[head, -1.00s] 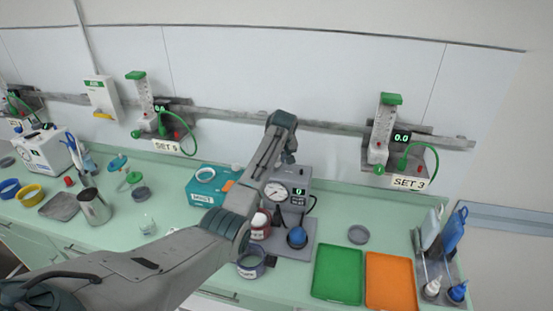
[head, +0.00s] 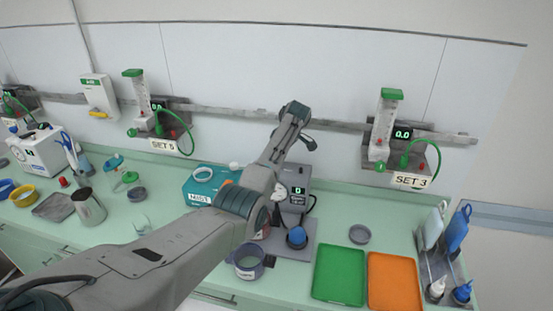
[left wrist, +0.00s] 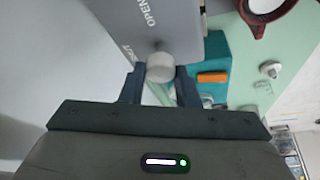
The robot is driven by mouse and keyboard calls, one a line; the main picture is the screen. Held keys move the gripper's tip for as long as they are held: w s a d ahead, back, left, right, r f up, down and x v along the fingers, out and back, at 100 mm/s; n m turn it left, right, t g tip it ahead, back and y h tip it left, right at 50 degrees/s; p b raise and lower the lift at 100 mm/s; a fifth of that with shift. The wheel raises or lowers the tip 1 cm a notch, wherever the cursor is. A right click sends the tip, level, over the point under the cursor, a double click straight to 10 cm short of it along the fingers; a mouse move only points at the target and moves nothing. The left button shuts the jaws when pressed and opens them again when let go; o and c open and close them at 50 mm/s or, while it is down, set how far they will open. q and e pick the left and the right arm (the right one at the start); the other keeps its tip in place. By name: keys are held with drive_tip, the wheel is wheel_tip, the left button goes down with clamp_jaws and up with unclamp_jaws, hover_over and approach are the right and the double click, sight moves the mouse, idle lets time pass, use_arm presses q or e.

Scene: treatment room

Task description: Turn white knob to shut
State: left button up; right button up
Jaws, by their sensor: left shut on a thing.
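The white knob (left wrist: 160,66) sits between the two fingers of my left gripper (left wrist: 160,78) in the left wrist view, and the gripper is shut on it. The knob sticks out from a grey box (left wrist: 155,25) printed "OPEN"; a second label beside the knob is only partly readable. The knob cannot be made out there. My right gripper is in neither view.
A green tray (head: 340,274) and an orange tray (head: 394,280) lie to the right. SET 3 (head: 410,180) hangs on the wall rail.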

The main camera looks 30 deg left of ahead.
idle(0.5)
use_arm(q)
drive_tip(key=o, duration=1)
drive_tip(key=shift+c, duration=0.2)
drive_tip(key=shift+d, duration=0.1)
drive_tip(key=b+v, duration=0.4)
drive_tip(key=v, duration=0.6)
drive_tip(key=shift+r+b, duration=0.3)
drive_tip(key=shift+r, duration=0.15)
drive_tip(key=shift+d, duration=0.1)
